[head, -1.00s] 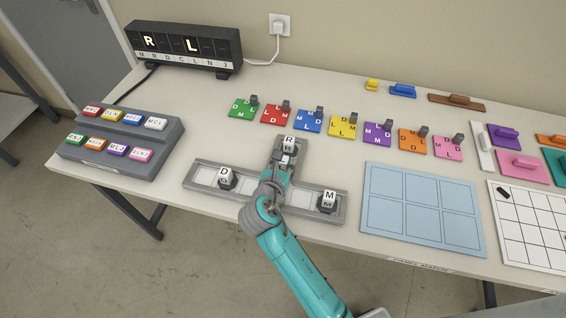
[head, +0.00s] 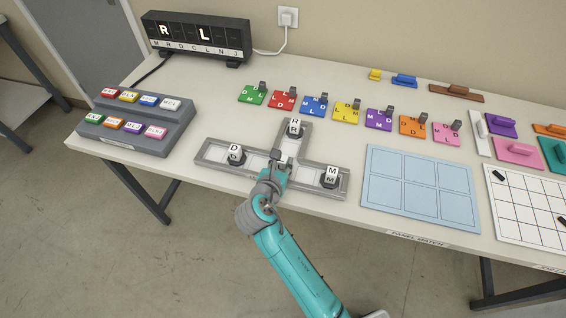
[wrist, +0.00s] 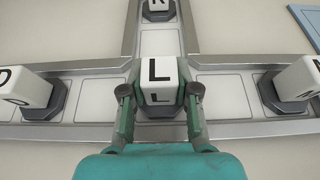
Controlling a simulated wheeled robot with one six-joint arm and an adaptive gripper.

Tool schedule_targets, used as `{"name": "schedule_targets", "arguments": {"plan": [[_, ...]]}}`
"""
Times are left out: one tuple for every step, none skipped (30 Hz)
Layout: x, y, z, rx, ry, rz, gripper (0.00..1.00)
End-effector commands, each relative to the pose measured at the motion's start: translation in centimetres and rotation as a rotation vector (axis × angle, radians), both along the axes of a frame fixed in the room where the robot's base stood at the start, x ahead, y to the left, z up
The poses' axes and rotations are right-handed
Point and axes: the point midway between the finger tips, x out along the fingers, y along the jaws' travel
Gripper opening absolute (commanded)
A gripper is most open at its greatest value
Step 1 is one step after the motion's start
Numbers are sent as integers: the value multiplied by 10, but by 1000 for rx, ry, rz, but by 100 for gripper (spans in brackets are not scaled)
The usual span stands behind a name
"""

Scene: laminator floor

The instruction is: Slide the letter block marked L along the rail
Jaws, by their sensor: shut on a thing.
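The white letter block marked L (wrist: 162,77) sits on a dark base in the grey T-shaped rail (wrist: 230,65), at the junction below the upright branch. My gripper (wrist: 160,95) has a finger on each side of the L block and is shut on it. In the head view my gripper (head: 272,170) is over the middle of the rail (head: 212,152) and hides the L block. The R block (head: 295,127) stands in the upright branch. The D block (head: 235,153) is in the left arm, and the M block (head: 331,175) is at the right end.
A display box (head: 197,36) at the back left shows lit R and L. A grey button box (head: 133,125) stands at the left. Coloured lettered tiles (head: 314,106) lie behind the rail. A blue panel board (head: 420,190) lies to the right.

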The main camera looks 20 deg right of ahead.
Motion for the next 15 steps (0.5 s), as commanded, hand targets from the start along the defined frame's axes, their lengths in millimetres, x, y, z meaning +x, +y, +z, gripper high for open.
{"name": "schedule_targets", "arguments": {"plan": [[0,0,0,0,0,0,0],[0,0,0,0,0,0,0],[0,0,0,0,0,0,0],[0,0,0,0,0,0,0],[0,0,0,0,0,0,0],[0,0,0,0,0,0,0],[0,0,0,0,0,0,0],[0,0,0,0,0,0,0],[0,0,0,0,0,0,32],[0,0,0,0,0,0,40],[0,0,0,0,0,0,48],[0,0,0,0,0,0,57],[0,0,0,0,0,0,59],[0,0,0,0,0,0,59],[0,0,0,0,0,0,59]]}}
